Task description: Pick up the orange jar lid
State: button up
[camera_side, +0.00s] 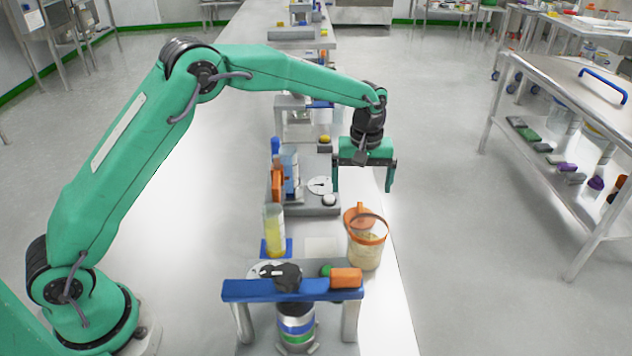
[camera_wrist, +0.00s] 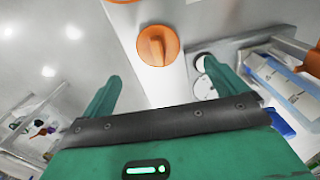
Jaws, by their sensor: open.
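The orange jar lid (camera_side: 355,212) lies on the white bench top just behind the jar in the side view, and the jar hides part of it. In the wrist view the lid (camera_wrist: 158,45) is a round orange disc with a raised grip ridge, beyond the fingers near the top middle. My gripper (camera_side: 363,188) points down with its two green fingers apart and nothing between them. It is above the bench and behind the lid in the side view. In the wrist view the fingers of my gripper (camera_wrist: 165,85) stand to either side, short of the lid.
A clear jar (camera_side: 366,252) with an orange rim and pale contents stands in front of the lid. A blue stand (camera_side: 250,290) is nearer the camera. A yellow-filled tube (camera_side: 273,230) and a grey device (camera_side: 318,202) are to the left. The bench edge is close on the right.

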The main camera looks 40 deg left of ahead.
aim_at(361, 207)
jog(key=shift+w+d+f, duration=0.1)
jog(key=shift+f, duration=1.45)
jog(key=shift+d+f, duration=0.1)
jog(key=shift+f, duration=2.5)
jog(key=c, duration=1.1)
